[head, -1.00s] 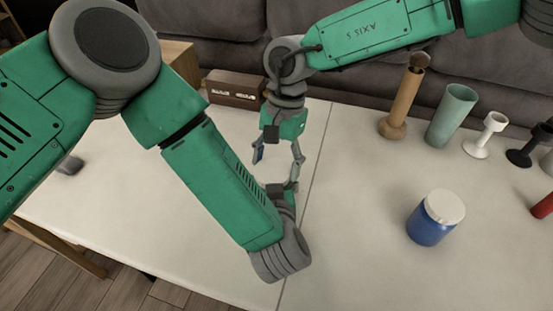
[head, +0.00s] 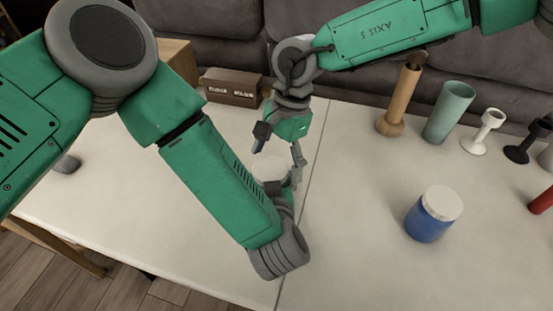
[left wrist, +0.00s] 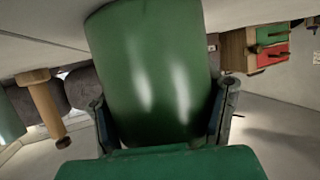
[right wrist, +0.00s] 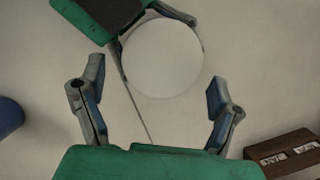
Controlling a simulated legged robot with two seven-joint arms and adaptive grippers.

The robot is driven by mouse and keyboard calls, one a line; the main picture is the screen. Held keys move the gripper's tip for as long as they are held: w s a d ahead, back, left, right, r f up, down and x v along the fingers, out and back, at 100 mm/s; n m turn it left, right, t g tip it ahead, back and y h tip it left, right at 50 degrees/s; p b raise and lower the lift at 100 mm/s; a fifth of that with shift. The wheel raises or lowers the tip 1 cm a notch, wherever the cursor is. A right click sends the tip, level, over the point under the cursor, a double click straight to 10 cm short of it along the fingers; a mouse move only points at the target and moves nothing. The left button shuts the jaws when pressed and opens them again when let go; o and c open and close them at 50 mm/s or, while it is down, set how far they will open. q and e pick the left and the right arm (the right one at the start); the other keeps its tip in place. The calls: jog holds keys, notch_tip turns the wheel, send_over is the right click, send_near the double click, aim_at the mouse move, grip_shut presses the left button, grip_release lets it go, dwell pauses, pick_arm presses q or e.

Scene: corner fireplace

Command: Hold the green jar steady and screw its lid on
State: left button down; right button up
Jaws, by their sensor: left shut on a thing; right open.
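The green jar (left wrist: 155,75) fills the middle of the left wrist view, between the two fingers of my left gripper (left wrist: 163,120), which is shut on it. A round white lid (right wrist: 162,57) shows from above in the right wrist view and covers the jar's top; I cannot tell how tightly it sits. In the head view the lid (head: 270,167) shows faintly, and my left arm hides the jar's body. My right gripper (right wrist: 157,92) is open above the lid, its fingers apart and not visibly touching it.
A blue jar with a white lid (head: 430,220) stands to the right. Behind it are a wooden holder (head: 400,100), a pale green cup (head: 450,112) and white and black stands (head: 484,132). A brown box (head: 232,87) is at the back.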

jog(key=shift+r, duration=2.25)
jog(key=shift+c, duration=0.2)
jog(key=n, duration=0.1)
jog(key=r+n+h, duration=0.1)
jog(key=n, duration=0.1)
jog(key=s+n, duration=0.1)
jog(key=n, duration=0.1)
jog(key=shift+a+r+t, duration=0.15)
jog(key=shift+a+t, duration=0.2)
jog(key=shift+t, duration=0.05)
jog(key=n, duration=0.1)
jog(key=r+n+t+h, duration=0.1)
jog(key=n, duration=0.3)
jog(key=shift+a+r, duration=0.25)
jog(key=shift+r, duration=0.15)
jog(key=shift+f, duration=4)
jog(key=shift+c, duration=0.5)
